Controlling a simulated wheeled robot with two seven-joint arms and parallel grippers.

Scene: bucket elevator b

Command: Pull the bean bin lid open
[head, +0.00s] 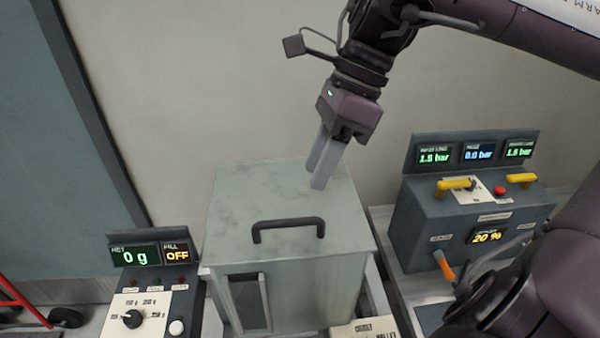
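The bean bin (310,291) is a pale grey-green box at the bottom middle of the head view, with a dark window in its front. Its flat lid (248,203) lies shut on top. A dark bar handle (288,223) stands up along the lid's front part. My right gripper (315,180) points down above the back of the lid, behind the handle and apart from it. Its two grey fingers overlap in this view, so I cannot tell the gap between them. Nothing shows in its grip. My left gripper is not in view.
A control box with 0 g and OFF displays (148,254) stands left of the bin. A console with several displays, yellow levers and a red button (499,190) stands at the right. A plain wall (200,80) rises behind. A paper label (364,329) is at the front.

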